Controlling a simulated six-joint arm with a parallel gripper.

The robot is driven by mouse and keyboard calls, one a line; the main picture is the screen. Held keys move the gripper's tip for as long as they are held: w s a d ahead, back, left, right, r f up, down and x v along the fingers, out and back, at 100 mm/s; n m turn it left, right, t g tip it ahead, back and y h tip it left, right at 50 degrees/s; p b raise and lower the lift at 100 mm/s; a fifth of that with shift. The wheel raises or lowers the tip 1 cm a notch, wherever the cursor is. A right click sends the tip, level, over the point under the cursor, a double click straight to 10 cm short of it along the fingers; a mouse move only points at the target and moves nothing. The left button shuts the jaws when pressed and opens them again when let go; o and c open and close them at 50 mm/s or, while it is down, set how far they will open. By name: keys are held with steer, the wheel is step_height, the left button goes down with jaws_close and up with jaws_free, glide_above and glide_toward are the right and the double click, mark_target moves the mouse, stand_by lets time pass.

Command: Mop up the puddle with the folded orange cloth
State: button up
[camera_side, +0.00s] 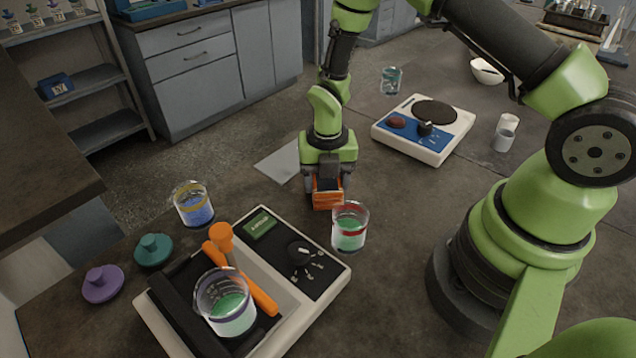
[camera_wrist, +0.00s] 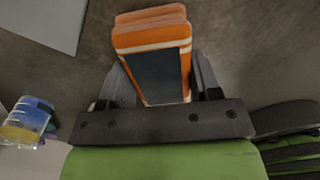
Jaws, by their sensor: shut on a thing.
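The folded orange cloth (camera_side: 328,194) is held in my gripper (camera_side: 326,184), low over the dark tabletop. In the wrist view the cloth (camera_wrist: 152,38) is a layered orange block with a pale stripe, pinched between the two fingers of my gripper (camera_wrist: 160,85). I cannot tell whether the cloth touches the table. No puddle can be made out in either view; it may be hidden behind the gripper or the beakers.
A red-banded beaker (camera_side: 349,228) of green liquid stands just right of and in front of the cloth. A blue-liquid beaker (camera_side: 194,205) stands left. A hot plate (camera_side: 448,146) and a white sheet (camera_side: 279,161) lie behind.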

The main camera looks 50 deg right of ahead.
steer(key=d, duration=0.5)
steer(key=shift+s+d, duration=0.15)
steer(key=shift+s, duration=0.2)
steer(key=shift+d+r, duration=0.1)
steer(key=shift+r, duration=0.1)
step_height(320, 180, up, 8)
steer(key=shift+s+f, duration=0.1)
steer(key=shift+s, duration=0.05)
